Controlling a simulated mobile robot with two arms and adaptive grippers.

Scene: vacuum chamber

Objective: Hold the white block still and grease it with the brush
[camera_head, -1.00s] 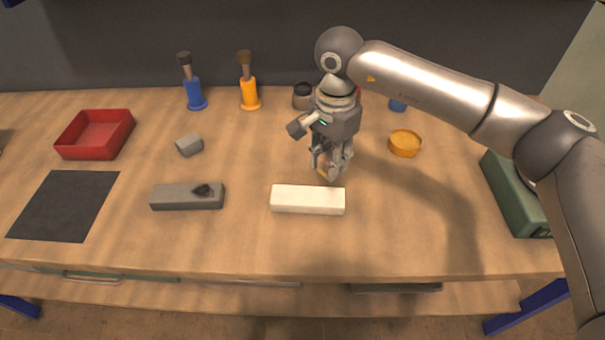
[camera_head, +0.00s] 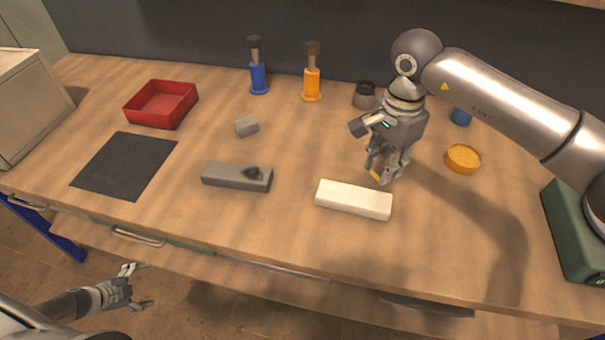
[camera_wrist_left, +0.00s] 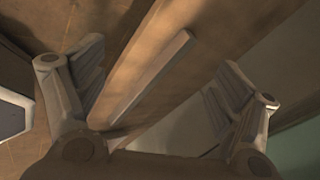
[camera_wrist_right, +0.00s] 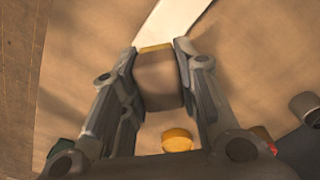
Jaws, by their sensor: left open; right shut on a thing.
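The white block (camera_head: 353,199) lies flat near the table's front, right of centre; it also shows in the right wrist view (camera_wrist_right: 174,20). My right gripper (camera_head: 384,174) points down just behind the block. It is shut on a brownish-grey piece with a yellow edge (camera_wrist_right: 160,82); I cannot tell whether this is a brush. Two brushes stand upright at the back, a blue one (camera_head: 259,76) and an orange one (camera_head: 312,84), bristles up. My left gripper (camera_head: 143,285) is open and empty, low in front of the table; its fingers are apart in the left wrist view (camera_wrist_left: 160,95).
A grey block with a dark mark (camera_head: 225,177), a small grey block (camera_head: 246,126), a black mat (camera_head: 125,165) and a red tray (camera_head: 162,104) lie to the left. A round orange dish (camera_head: 462,157) and a green case (camera_head: 575,235) are right. A dark-lidded jar (camera_head: 364,95) stands behind.

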